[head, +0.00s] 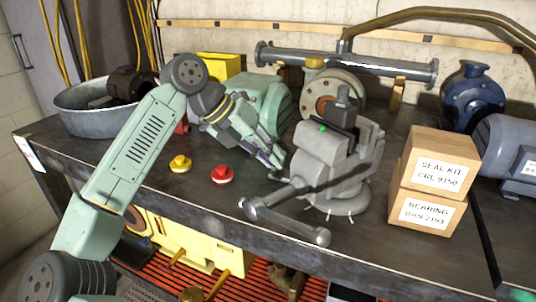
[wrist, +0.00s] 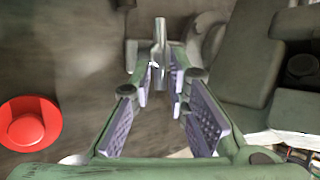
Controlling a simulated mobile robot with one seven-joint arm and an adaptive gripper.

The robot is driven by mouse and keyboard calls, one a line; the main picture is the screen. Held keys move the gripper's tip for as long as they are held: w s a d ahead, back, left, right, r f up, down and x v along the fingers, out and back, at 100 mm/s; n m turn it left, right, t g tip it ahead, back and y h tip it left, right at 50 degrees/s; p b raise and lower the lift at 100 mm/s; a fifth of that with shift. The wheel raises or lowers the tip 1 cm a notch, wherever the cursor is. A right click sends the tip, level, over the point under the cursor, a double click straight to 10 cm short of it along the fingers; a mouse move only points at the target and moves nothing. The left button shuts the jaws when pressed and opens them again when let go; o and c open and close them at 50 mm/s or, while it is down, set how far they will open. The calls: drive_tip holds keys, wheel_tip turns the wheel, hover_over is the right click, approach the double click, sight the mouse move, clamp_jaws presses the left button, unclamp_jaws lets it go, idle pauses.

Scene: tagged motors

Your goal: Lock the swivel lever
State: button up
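The grey bench vise (head: 335,165) stands on the dark workbench, with its long handle bar at the front. A small metal lever (wrist: 160,45) shows upright in the wrist view, at the vise's left side; I take it as the swivel lever. In the head view my gripper mostly hides that spot. My gripper (head: 272,157) is low at the vise's left side, pointing down and right. In the wrist view my gripper (wrist: 161,82) has its fingers apart, with the lever at or between the fingertips. I cannot tell whether a pad touches it.
A red button (head: 222,175) and a yellow button (head: 180,164) sit on the bench to the left. Two cardboard boxes (head: 430,180) are stacked right of the vise. A green motor (head: 262,98) stands behind my gripper. The bench front left is clear.

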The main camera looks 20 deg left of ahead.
drive_tip(key=o, duration=0.4)
drive_tip(key=shift+w+d+f, duration=0.15)
drive_tip(key=shift+w+d, duration=0.05)
drive_tip(key=shift+d, duration=0.1)
drive_tip(key=shift+c, duration=0.2)
drive_tip(key=shift+s+a, duration=0.1)
drive_tip(key=shift+a, duration=0.05)
drive_tip(key=v, duration=1.2)
